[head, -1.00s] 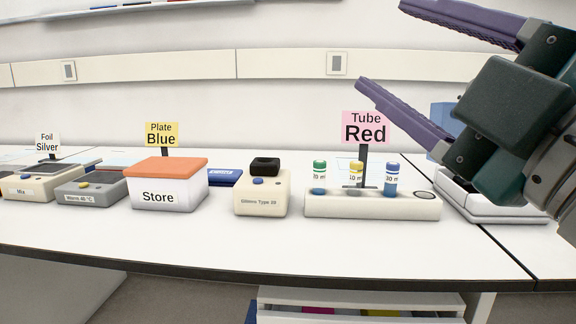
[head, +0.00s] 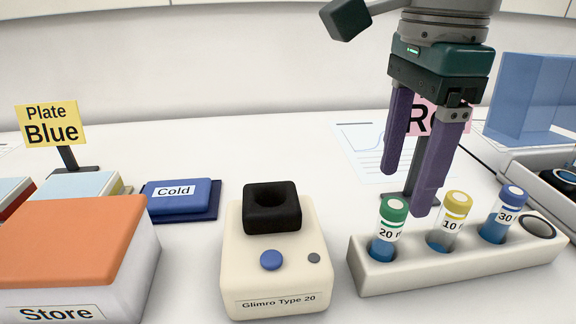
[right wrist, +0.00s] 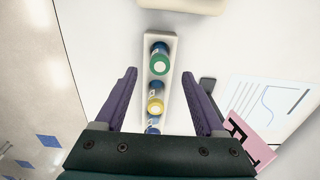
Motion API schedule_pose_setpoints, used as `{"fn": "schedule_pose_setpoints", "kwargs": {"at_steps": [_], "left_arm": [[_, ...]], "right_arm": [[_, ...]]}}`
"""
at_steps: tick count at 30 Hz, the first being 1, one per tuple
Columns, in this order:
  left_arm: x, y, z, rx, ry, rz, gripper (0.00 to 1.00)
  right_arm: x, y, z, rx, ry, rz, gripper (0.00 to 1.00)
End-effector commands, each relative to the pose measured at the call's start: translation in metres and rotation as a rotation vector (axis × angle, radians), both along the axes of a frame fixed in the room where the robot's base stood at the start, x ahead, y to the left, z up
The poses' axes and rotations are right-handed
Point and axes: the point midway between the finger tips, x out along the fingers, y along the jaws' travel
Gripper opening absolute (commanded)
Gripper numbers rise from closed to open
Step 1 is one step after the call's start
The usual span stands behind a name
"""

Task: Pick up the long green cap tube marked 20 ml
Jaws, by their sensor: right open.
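The green cap tube marked 20 (head: 390,228) stands upright in the left hole of a white rack (head: 455,272). In the right wrist view its green cap (right wrist: 158,66) lies between the lines of my two fingers, near the tips. My right gripper (head: 406,192) is open and empty, with purple fingers pointing down above and behind the rack. It does not visibly hold any tube. A yellow cap tube marked 10 (head: 452,222) and a blue cap tube marked 30 (head: 504,214) stand in the same rack. My left gripper is not in view.
The pink Tube Red sign (head: 425,118) stands behind the rack, partly hidden by my right gripper. A cream Glimro Type 20 device (head: 275,280) stands left of the rack. An orange-topped Store box (head: 70,240) and a blue Cold block (head: 180,198) are farther left.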

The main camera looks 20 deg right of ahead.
Motion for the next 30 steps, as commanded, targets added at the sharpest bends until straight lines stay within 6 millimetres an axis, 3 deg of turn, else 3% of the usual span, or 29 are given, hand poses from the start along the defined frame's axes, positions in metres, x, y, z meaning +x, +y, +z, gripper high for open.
{"fn": "schedule_pose_setpoints", "kwargs": {"at_steps": [1,8,16,26,30], "left_arm": [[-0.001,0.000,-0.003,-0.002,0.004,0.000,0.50],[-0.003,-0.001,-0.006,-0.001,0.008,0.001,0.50],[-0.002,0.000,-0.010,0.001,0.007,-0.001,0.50],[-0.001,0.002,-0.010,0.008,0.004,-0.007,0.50],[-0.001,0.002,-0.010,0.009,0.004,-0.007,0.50]], "right_arm": [[-0.001,0.001,-0.011,0.002,0.005,0.000,0.71],[0.000,0.002,-0.033,0.006,0.002,0.000,0.71],[0.003,0.003,-0.073,0.007,0.002,0.001,0.71],[0.004,0.003,-0.079,0.008,-0.002,0.001,0.70],[0.004,0.003,-0.079,0.008,-0.001,0.001,0.55]]}}
